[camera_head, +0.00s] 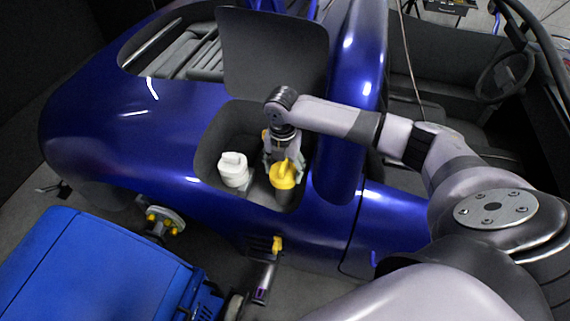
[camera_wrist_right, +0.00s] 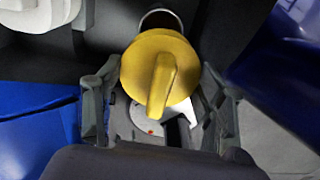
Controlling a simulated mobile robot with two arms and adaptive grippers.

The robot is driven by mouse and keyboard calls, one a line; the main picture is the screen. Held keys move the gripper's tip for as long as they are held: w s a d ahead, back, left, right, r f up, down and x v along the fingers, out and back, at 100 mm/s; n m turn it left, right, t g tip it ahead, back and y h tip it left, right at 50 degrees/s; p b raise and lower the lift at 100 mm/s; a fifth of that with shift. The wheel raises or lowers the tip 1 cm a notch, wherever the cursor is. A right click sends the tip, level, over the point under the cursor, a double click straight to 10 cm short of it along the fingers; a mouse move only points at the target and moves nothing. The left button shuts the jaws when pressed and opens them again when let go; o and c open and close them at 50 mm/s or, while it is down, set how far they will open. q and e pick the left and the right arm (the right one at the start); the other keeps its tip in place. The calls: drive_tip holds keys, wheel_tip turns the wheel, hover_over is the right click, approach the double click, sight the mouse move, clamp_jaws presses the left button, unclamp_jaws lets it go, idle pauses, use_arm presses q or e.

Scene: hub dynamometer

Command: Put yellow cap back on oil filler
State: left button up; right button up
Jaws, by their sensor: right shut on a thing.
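The yellow cap (camera_head: 284,174), round with a raised grip bar, is between the fingers of my right gripper (camera_head: 279,163), inside the open bay of the blue car. It fills the middle of the right wrist view (camera_wrist_right: 160,72). My right gripper (camera_wrist_right: 160,88) is shut on the cap, one finger at each side. A dark cylinder (camera_head: 285,197) shows just below the cap in the head view. In the wrist view a round opening with a pale rim (camera_wrist_right: 160,18), seemingly the oil filler, is partly hidden behind the cap. I cannot tell whether they touch. My left gripper is out of view.
A white-capped container (camera_head: 234,169) stands left of the cap in the bay. The raised dark lid (camera_head: 272,52) stands behind it. The blue car body (camera_head: 110,125) surrounds the bay. A blue cart (camera_head: 95,265) is at lower left, beside a hub (camera_head: 160,220).

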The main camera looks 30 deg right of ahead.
sight(285, 174)
drive_tip(key=w+n, duration=0.1)
drive_tip(key=d+n, duration=0.1)
drive_tip(key=shift+w+d+n, duration=0.25)
drive_tip(key=shift+w+n, duration=0.05)
drive_tip(key=shift+w, duration=0.05)
drive_tip(key=shift+w+f+b, duration=0.1)
drive_tip(key=shift+f+b, duration=0.05)
drive_tip(key=shift+b, duration=0.2)
drive_tip(key=shift+f+b, duration=0.5)
drive_tip(key=shift+f, duration=0.05)
use_arm(q)
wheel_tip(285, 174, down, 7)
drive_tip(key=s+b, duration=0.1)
drive_tip(key=b, duration=0.4)
use_arm(e)
wheel_tip(285, 174, down, 4)
drive_tip(key=shift+f, duration=0.25)
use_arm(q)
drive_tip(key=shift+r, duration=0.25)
use_arm(e)
drive_tip(key=shift+r, duration=0.1)
use_arm(q)
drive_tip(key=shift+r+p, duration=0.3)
drive_tip(key=shift+p, duration=0.25)
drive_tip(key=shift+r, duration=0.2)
